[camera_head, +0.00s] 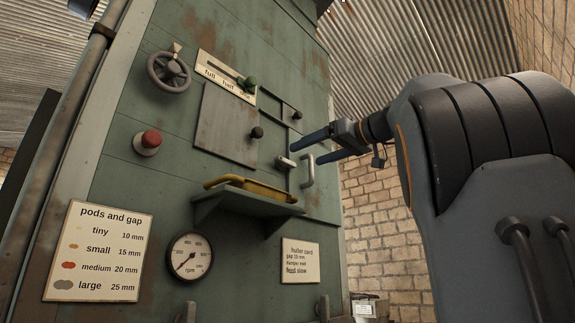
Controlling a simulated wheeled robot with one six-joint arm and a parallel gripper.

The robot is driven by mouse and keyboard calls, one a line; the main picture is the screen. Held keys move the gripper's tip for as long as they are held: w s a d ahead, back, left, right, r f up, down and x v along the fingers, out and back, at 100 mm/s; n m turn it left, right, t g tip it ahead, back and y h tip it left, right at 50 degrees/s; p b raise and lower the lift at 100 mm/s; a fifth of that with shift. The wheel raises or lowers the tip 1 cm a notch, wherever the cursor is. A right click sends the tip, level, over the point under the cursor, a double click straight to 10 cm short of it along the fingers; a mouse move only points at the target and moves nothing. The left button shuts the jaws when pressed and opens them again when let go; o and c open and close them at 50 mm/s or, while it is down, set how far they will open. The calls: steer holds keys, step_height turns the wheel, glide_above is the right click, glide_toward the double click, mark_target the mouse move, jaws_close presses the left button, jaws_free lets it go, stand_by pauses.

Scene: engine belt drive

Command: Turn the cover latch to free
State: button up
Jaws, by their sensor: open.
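A small grey latch lever (285,163) sits on the green machine front, just left of a pale upright handle (308,172). I take it for the cover latch; its exact turned position is hard to read. My gripper (303,152) reaches in from the right with two blue fingers spread apart and nothing between them. The upper fingertip is just above and right of the latch, and the lower one is near the top of the handle. I cannot tell whether either finger touches anything.
A shelf (245,205) with a yellow tool (250,187) juts out below the latch. A dark knob (256,132), a green knob (250,83), a red button (150,140) and a handwheel (169,72) are further left. A gauge (189,256) is below.

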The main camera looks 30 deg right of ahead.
mark_target(288, 161)
steer(key=p+x, duration=0.3)
steer(key=x, duration=0.3)
steer(key=shift+w+a, duration=0.3)
steer(key=shift+w, duration=0.4)
steer(key=shift+c, duration=0.2)
steer(key=shift+a, duration=0.1)
steer(key=c, duration=1)
